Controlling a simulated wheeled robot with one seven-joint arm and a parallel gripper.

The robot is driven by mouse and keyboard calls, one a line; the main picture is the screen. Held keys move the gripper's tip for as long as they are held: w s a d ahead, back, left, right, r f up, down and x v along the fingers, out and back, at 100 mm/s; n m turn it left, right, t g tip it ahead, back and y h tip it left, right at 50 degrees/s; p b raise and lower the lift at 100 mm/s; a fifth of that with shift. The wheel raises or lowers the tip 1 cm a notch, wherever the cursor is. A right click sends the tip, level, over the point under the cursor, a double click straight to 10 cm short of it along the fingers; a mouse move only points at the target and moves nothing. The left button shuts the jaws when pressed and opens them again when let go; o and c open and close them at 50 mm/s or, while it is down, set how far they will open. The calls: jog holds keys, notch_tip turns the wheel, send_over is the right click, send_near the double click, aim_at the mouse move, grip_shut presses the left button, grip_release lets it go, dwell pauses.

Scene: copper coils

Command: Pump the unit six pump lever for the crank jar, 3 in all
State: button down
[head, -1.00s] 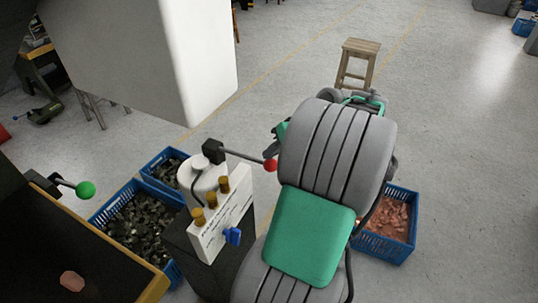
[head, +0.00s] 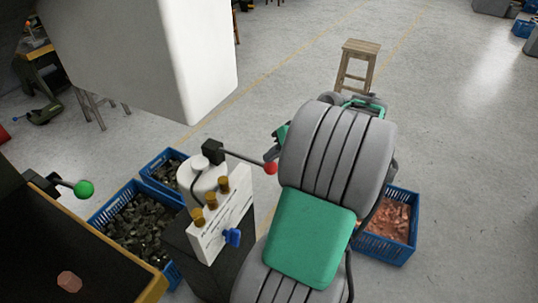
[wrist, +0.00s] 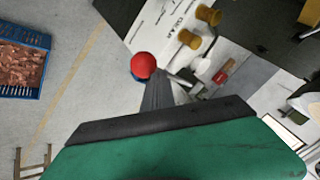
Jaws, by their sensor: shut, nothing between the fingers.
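The pump lever (head: 243,157) is a dark rod with a red ball (head: 270,168) at its end. It runs right from a black block (head: 213,151) by a white jar-like cylinder (head: 203,179). In front stands a white labelled panel (head: 221,228) with brass knobs and a blue tap. In the head view the lever slopes slightly down toward the ball, and my arm hides my fingertips. In the wrist view my gripper (wrist: 155,88) is shut and empty, its grey fingers pointing at the red ball (wrist: 143,66). I cannot tell whether they touch it.
A second lever with a green ball (head: 85,188) stands at the left. Blue crates of dark scrap (head: 104,211) and copper pieces (head: 414,225) flank the unit. A wooden stool (head: 360,50) stands behind on open floor. A white block (head: 190,60) hangs over the upper left.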

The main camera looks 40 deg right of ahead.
aim_at(272, 164)
jog(key=shift+s+f+b, duration=0.15)
jog(key=shift+f+b, duration=0.3)
jog(key=shift+f, duration=0.3)
jog(key=shift+s+f+b, duration=0.1)
jog(key=shift+f+b, duration=0.35)
jog(key=shift+f, duration=0.3)
dwell(0.9)
jog(key=shift+r, duration=0.1)
dwell(0.4)
jog(key=shift+w+a+r+p, duration=0.1)
jog(key=shift+w+r+p, duration=0.1)
jog(key=shift+r+p, duration=0.95)
jog(key=shift+w+d+r+p, duration=0.1)
jog(key=shift+w+r+p, duration=0.05)
jog(key=shift+r+p, duration=1)
jog(key=shift+w+a+r+p, duration=0.1)
jog(key=shift+w+r+p, duration=0.1)
jog(key=shift+r+p, duration=0.95)
jog(key=r+p, duration=0.4)
jog(key=r, duration=0.1)
jog(key=shift+w+a, duration=0.1)
jog(key=shift+w, duration=0.2)
